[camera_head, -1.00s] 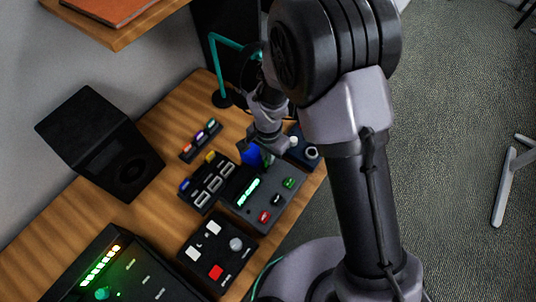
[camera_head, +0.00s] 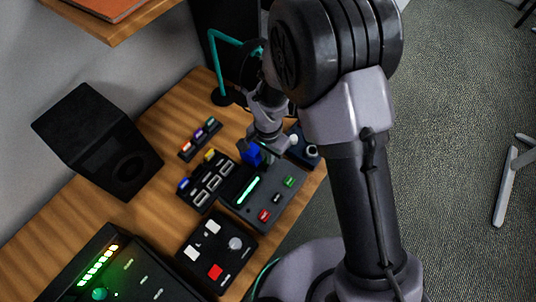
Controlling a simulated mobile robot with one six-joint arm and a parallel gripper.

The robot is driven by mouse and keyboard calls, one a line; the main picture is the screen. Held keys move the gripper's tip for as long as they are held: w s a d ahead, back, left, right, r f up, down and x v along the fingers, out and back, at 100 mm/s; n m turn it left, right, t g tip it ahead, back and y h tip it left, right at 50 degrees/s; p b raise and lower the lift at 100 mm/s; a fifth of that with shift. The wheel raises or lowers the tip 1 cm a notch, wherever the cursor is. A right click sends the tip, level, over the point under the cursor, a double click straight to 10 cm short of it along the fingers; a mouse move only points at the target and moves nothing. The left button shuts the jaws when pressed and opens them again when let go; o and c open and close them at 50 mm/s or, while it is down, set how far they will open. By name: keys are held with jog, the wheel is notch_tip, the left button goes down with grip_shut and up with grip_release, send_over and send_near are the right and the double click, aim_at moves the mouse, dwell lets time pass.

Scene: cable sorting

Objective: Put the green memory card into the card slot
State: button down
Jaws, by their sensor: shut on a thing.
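My gripper (camera_head: 252,155) is at the end of my arm, low over the upper left part of a dark panel (camera_head: 240,205). A blue piece shows at its fingertips. I cannot tell whether it is part of the fingers, and what is held between them is hidden. A small green piece (camera_head: 210,122) is in a narrow black rack (camera_head: 187,155). Another green piece (camera_head: 289,182) is on the dark panel. I cannot tell whether either is the green memory card. The card slot cannot be made out for certain.
A black box with several light-framed openings (camera_head: 207,185) adjoins the panel. A switch box (camera_head: 215,250) is nearer, with a lit unit (camera_head: 100,255) lower left. A black speaker (camera_head: 98,145) stands left and a teal lamp (camera_head: 221,97) behind. Bare wood (camera_head: 160,205) lies between.

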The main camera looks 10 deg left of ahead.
jog(key=c, duration=1.5)
grip_release()
jog(key=shift+o, duration=0.9)
jog(key=shift+r, duration=0.1)
jog(key=shift+c, duration=0.2)
jog(key=shift+w+r+p, duration=0.1)
jog(key=shift+r+p, duration=0.2)
jog(key=shift+r, duration=0.15)
jog(key=shift+o, duration=0.6)
notch_tip(320, 180, up, 6)
jog(key=p, duration=0.4)
jog(key=shift+r, duration=0.1)
